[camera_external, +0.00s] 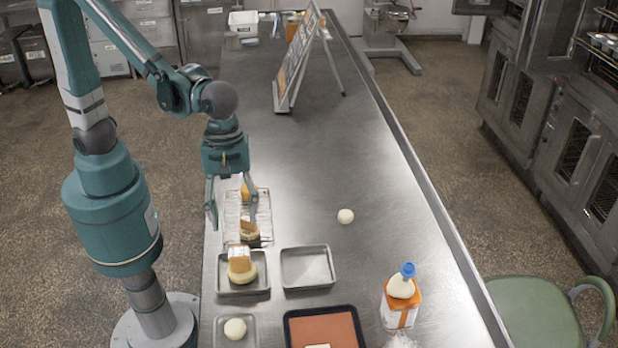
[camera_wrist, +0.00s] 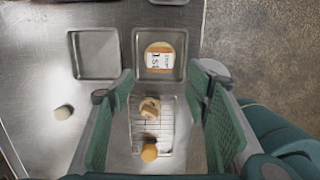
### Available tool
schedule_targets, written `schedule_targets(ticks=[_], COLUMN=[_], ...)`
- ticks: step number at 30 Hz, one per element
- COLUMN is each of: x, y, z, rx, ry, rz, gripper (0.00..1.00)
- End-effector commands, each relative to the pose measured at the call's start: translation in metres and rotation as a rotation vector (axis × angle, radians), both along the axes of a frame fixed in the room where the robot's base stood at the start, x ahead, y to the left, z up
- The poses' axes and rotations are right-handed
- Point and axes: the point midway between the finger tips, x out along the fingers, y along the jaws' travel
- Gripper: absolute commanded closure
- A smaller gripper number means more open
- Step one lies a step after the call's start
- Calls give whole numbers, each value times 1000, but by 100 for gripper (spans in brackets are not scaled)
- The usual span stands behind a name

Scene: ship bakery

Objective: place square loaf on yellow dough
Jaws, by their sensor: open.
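A square block (camera_external: 240,257), which looks like the square loaf, rests on a round yellow dough (camera_external: 243,275) in a small metal tray (camera_external: 259,288). In the wrist view the block (camera_wrist: 159,56) has a white and orange printed top, and the dough (camera_wrist: 152,46) shows around it. My gripper (camera_external: 232,210) is open and empty, above the wire rack just behind that tray.
The wire rack (camera_external: 231,212) holds a brown-topped bun (camera_external: 249,231) and an orange piece (camera_external: 246,190). An empty metal tray (camera_external: 308,268) is beside the dough tray. A white ball (camera_external: 345,216), an orange carton (camera_external: 401,309) and a sign stand (camera_external: 298,60) are on the table.

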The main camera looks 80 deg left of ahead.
Motion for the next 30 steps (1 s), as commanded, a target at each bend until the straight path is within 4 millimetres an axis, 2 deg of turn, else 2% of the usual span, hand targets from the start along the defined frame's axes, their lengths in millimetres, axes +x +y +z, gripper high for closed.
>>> schedule_targets(ticks=[22,26,30], x=[0,2,6], y=[1,8,25], z=[0,3,11], rx=[-1,-4,-9], ry=[-3,-16,-50], rz=[-4,-26,-83], gripper=[52,52,52])
